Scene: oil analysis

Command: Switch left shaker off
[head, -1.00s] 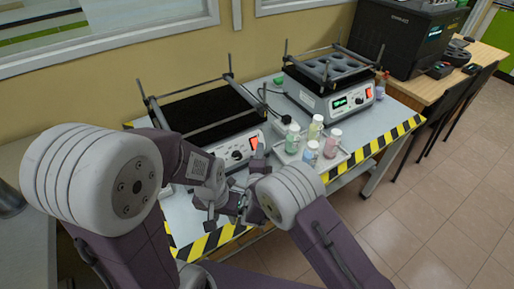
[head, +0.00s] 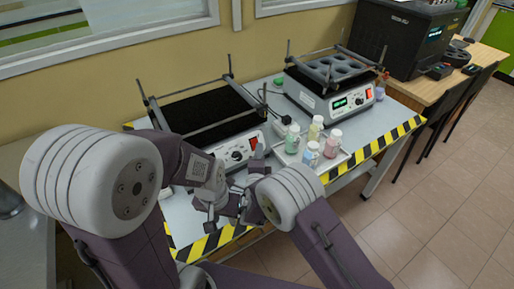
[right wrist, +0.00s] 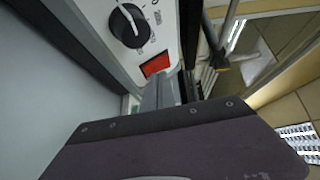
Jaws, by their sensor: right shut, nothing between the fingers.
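The left shaker (head: 222,150) has a black platform with metal rods and a white front panel. In the right wrist view its panel (right wrist: 168,25) shows a dark round knob (right wrist: 127,26) and a red rocker switch (right wrist: 155,65) below it. My right gripper (right wrist: 166,82) is shut and empty, its fingertips just below the switch and very close to it; I cannot tell whether they touch. In the head view my right gripper (head: 257,158) is at the right end of that panel. My left gripper (head: 212,218) is low near the table's front edge; its jaws are unclear.
A second shaker (head: 318,104) with a lit green display stands to the right. A tray (head: 338,160) with several capped bottles sits right of my right gripper. The table has a yellow-black striped edge (head: 370,150). A black machine (head: 405,38) stands on a wooden desk.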

